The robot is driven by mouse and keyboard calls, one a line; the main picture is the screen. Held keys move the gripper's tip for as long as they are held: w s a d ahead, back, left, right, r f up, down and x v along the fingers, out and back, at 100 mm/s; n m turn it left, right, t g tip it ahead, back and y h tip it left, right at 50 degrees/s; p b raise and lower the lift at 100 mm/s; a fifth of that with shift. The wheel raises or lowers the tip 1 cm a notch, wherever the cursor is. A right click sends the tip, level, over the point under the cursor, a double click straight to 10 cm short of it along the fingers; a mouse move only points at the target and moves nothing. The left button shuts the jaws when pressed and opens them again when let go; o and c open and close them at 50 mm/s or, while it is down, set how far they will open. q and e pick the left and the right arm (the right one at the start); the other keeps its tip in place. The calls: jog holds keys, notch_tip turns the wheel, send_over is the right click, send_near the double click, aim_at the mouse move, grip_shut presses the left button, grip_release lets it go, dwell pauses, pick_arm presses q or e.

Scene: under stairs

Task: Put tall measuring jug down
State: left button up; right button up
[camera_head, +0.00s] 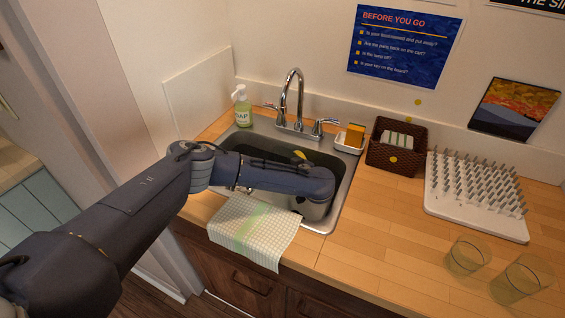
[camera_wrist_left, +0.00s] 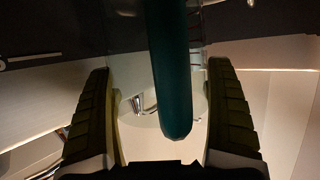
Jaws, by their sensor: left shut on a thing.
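The tall measuring jug shows in the left wrist view as a teal handle (camera_wrist_left: 170,70) in front of a clear body with faint marks (camera_wrist_left: 196,50). My left gripper (camera_wrist_left: 160,75) has one finger on each side of the handle and is shut on the jug. In the head view my left arm reaches across the sink (camera_head: 348,180) and bends down at its right side. The arm hides the gripper's fingers and the jug there. My right gripper is in neither view.
Two clear glasses (camera_head: 467,257) (camera_head: 521,281) stand at the counter's front right. A pegged white drying rack (camera_head: 478,231), a brown basket (camera_head: 378,156) and a sponge holder (camera_head: 346,145) line the back. A checked cloth (camera_head: 250,232) hangs over the front edge. The counter (camera_head: 385,240) right of the sink is clear.

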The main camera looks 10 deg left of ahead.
pick_arm(q)
jog(key=o, duration=1.3)
jog(key=shift+f, duration=0.1)
jog(key=shift+d, duration=0.1)
jog(key=shift+v, duration=3.75)
